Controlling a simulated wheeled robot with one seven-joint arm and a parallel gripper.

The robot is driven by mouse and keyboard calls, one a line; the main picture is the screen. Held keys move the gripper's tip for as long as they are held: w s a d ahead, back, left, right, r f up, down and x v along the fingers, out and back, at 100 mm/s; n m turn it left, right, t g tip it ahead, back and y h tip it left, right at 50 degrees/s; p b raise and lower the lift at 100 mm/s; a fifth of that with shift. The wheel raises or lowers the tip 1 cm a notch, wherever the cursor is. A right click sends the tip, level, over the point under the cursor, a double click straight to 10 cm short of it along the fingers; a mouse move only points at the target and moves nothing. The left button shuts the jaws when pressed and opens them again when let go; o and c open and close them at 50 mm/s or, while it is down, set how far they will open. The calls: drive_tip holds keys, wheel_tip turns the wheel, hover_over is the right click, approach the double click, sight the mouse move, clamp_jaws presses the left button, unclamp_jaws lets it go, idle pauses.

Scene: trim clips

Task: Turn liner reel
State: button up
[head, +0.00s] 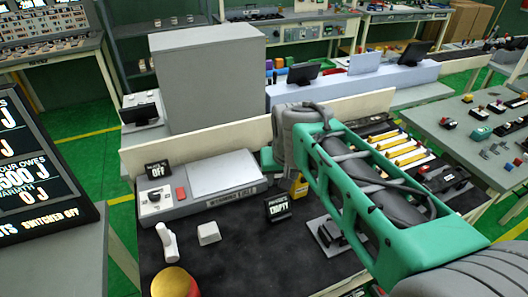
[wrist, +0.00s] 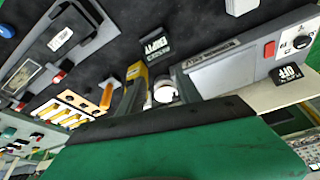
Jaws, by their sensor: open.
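My gripper (wrist: 158,76) is open in the wrist view, with its green body across the bottom and its fingers pointing at the bench. A small whitish round thing (wrist: 163,92) shows between the fingers, partly hidden; it may be the liner reel, but I cannot tell for sure. I cannot tell whether the fingers touch it. A yellow thing (wrist: 138,79) lies next to the left finger. In the head view my arm hides most of the gripper and this spot; the yellow thing (head: 299,188) shows beside the arm.
A grey machine (head: 220,181) with a red button and an OFF sign (head: 157,170) stands left on the dark bench. A sign reading EMPTY (head: 278,207), white pieces (head: 208,233) and a red-yellow round thing (head: 174,283) stand nearer. Yellow-handled bars (head: 405,150) lie right.

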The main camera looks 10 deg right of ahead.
drive_tip(key=w+f+m+p, duration=0.1)
drive_tip(key=w+f+m, duration=0.15)
drive_tip(key=w, duration=1.35)
drive_tip(key=shift+n+h, duration=0.3)
drive_tip(key=shift+n, duration=0.05)
drive_tip(key=x, duration=0.3)
drive_tip(key=p+x, duration=0.1)
drive_tip(key=x, duration=0.1)
drive_tip(key=p+x, duration=0.1)
drive_tip(key=x, duration=0.2)
drive_tip(key=shift+w+a+f, duration=0.25)
drive_tip(key=shift+w+a, duration=0.1)
clamp_jaws()
